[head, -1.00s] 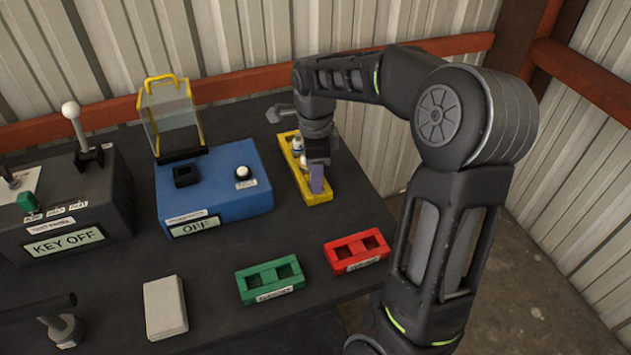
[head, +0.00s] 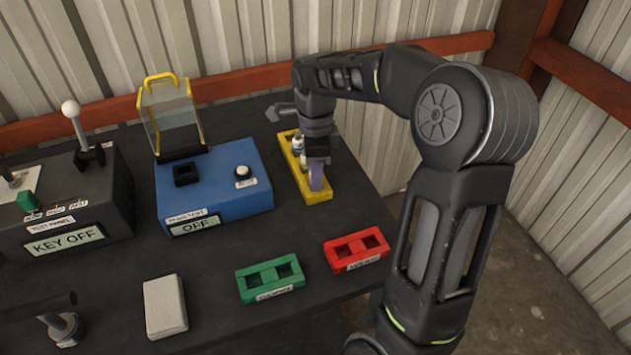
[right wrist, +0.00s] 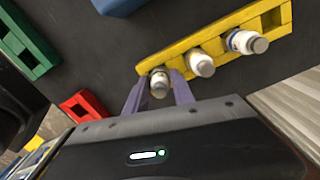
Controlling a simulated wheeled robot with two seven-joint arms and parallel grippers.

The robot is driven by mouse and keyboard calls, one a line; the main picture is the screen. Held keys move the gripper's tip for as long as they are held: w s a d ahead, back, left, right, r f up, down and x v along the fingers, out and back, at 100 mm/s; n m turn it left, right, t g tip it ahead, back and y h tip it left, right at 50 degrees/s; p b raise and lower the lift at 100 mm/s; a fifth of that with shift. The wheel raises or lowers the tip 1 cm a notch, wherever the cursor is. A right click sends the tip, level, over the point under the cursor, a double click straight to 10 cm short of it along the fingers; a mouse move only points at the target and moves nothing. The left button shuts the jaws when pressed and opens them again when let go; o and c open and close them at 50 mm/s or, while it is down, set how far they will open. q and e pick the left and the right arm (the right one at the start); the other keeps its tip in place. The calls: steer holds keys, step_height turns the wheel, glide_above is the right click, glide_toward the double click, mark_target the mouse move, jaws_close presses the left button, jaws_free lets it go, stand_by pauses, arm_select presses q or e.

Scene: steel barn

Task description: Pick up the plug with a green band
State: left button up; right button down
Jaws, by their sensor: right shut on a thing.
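A yellow rack (head: 320,197) stands at the back right of the dark table. It also shows in the right wrist view (right wrist: 225,27) with three white, grey-capped plugs in a row. My right gripper (head: 317,178) is over the rack's near part. In the right wrist view its lavender fingers (right wrist: 158,92) are shut on the nearest plug (right wrist: 159,84), one on each side. This plug's band colour is hard to make out. The middle plug (right wrist: 200,64) and the far plug (right wrist: 245,41), which has a blue band, stand outside the fingers. My left gripper is out of view.
A green rack (head: 270,281) and a red rack (head: 357,251) look empty at the front. A blue box (head: 225,200) reading OFF stands left of the yellow rack. A dark KEY OFF panel (head: 110,225) and a pale block (head: 165,306) are further left.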

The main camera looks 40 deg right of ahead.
steer(key=shift+r, duration=0.15)
step_height(320, 180, up, 10)
steer(key=shift+f+b, duration=0.1)
steer(key=shift+b, duration=0.2)
stand_by(0.4)
stand_by(0.5)
steer(key=shift+r+p, duration=1.25)
steer(key=shift+p, duration=0.05)
